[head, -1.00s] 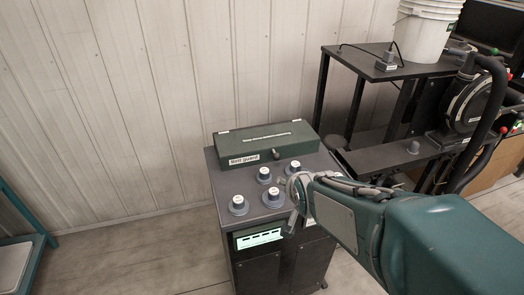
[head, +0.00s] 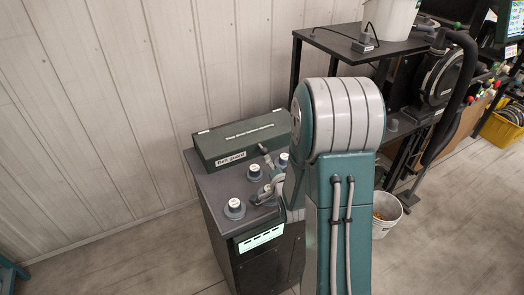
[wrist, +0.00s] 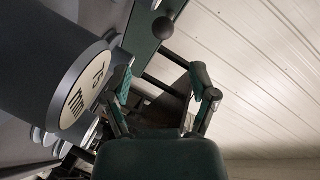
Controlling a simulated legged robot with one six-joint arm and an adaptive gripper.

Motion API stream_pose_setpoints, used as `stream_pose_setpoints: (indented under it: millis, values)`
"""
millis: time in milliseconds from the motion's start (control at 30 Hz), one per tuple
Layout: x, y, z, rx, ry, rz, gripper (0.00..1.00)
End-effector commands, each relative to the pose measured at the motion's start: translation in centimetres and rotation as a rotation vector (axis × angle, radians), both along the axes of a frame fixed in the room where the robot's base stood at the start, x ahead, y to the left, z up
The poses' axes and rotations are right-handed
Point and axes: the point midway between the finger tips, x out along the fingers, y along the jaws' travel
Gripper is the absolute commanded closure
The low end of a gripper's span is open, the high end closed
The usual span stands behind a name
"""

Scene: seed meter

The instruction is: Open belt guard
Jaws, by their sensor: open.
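The belt guard (head: 225,148) is a long dark green box with a white label, lying along the back of the grey cabinet top. Its lid looks closed. In the wrist view, a dark round knob (wrist: 163,27) stands out from the guard's green face (wrist: 141,42). In the head view I cannot make out this knob near my gripper. My gripper (head: 265,176) is beside the front of the guard, low over the cabinet top, partly hidden by my arm. In the wrist view my gripper (wrist: 166,92) is open and empty, and the knob lies beyond its fingertips.
Grey dials with white caps (head: 235,208) stand on the cabinet top (head: 212,187); one large dial (wrist: 80,88) is close left of my gripper in the wrist view. A black shelf (head: 345,42) stands right. A white bucket (head: 386,212) is on the floor. A panelled wall is behind.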

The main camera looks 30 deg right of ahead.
Motion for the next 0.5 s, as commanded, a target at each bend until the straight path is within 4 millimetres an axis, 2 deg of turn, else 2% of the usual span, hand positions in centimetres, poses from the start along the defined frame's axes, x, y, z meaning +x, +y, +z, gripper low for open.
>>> stream_pose_setpoints:
  millis: [300,500]
  values:
    - [5.7,-0.4,-1.2,-0.009,0.001,0.002,0.25]
    - [8.1,-1.2,-1.7,-0.007,0.001,0.002,0.25]
